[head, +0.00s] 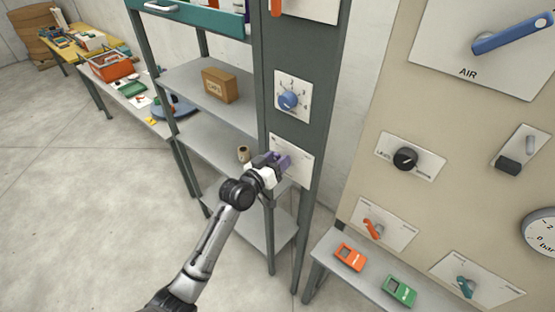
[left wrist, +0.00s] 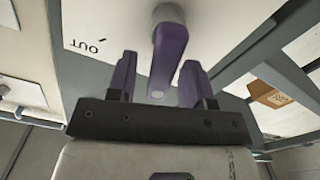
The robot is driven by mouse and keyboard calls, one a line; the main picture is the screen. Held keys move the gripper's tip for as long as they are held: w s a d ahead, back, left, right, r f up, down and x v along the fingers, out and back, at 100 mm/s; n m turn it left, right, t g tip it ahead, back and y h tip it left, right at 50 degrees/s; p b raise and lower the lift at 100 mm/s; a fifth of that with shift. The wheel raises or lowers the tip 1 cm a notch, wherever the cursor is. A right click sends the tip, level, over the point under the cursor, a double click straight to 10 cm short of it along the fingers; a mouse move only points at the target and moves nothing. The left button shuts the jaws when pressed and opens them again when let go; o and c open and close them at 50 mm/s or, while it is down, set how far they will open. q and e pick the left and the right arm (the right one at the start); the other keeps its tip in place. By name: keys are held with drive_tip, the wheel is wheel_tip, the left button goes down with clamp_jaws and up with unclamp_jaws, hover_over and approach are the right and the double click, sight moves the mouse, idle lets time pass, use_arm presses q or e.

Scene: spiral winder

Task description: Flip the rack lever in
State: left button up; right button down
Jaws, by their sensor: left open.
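The rack lever (left wrist: 168,48) is a purple handle on a grey pivot, on a white plate (left wrist: 105,25) marked OUT. In the left wrist view its free end lies between the two purple fingers of my left gripper (left wrist: 157,88). The fingers are open, with a visible gap on each side of the lever. In the head view my left gripper (head: 280,160) is at the white plate (head: 299,170) on the dark rack post. There the gripper covers most of the lever. My right gripper is not in view.
A blue dial (head: 288,98) sits above on the same post. Rack shelves (head: 210,135) hold a cardboard box (head: 219,85) and a small brown item (head: 243,153). At right, a beige panel (head: 390,90) carries other levers, above a ledge with orange (head: 349,256) and green (head: 399,290) devices.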

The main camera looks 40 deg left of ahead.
use_arm(q)
clamp_jaws()
drive_tip(key=shift+a+r+n+p, duration=0.1)
drive_tip(key=shift+a+n+p, duration=0.2)
drive_tip(key=shift+n+p, duration=0.5)
drive_tip(key=n, duration=0.2)
drive_tip(key=shift+a+f+n+p, duration=0.3)
drive_tip(key=shift+a+n+p, duration=0.05)
drive_tip(key=shift+n, duration=0.05)
drive_tip(key=shift+a+f+n, duration=0.15)
drive_tip(key=shift+f+n, duration=0.1)
drive_tip(key=shift+n, duration=0.45)
unclamp_jaws()
